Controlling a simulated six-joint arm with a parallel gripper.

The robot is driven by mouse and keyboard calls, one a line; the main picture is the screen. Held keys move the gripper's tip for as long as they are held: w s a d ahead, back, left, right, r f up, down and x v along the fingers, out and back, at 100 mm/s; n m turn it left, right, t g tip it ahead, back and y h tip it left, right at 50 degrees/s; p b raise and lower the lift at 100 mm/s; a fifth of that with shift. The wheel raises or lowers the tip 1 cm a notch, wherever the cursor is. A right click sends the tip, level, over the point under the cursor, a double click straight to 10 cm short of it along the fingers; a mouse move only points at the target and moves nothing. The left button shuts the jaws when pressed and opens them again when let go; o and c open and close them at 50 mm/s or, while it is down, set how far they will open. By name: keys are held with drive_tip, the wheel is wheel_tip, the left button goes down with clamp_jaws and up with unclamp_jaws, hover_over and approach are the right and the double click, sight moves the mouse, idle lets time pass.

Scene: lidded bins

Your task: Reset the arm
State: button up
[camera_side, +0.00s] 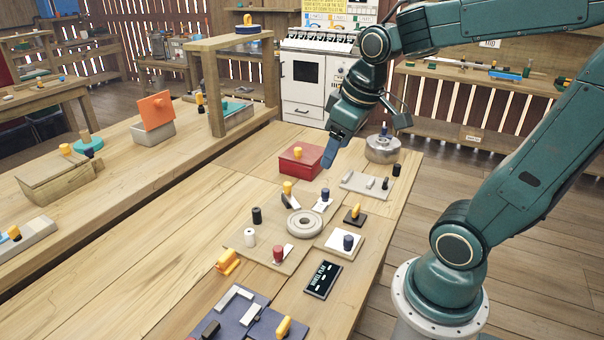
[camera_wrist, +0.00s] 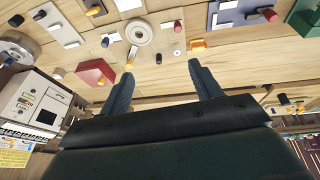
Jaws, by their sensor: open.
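My gripper (camera_side: 331,152) hangs in the air above the far part of the workbench, over the area by the red box. In the wrist view my gripper (camera_wrist: 158,78) shows two dark fingers spread well apart, with nothing between them. It is open and empty. My arm reaches in from the right in the side view. The red lidded box (camera_side: 301,160) with a yellow knob stands shut just below and left of the gripper; it also shows in the wrist view (camera_wrist: 95,73).
A board with a round grey ring (camera_side: 304,223) and several coloured knobs lies mid-bench. A round metal pot (camera_side: 382,149) stands at the far right edge. A grey box with a raised orange lid (camera_side: 157,110) stands on the left bench.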

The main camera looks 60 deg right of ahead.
drive_tip(key=s+a+r+t+y, duration=0.1)
drive_tip(key=s+a+t, duration=0.1)
drive_tip(key=s+a, duration=0.4)
drive_tip(key=shift+s+a+r, duration=0.3)
drive_tip(key=shift+s+r, duration=0.05)
drive_tip(key=shift+r, duration=0.05)
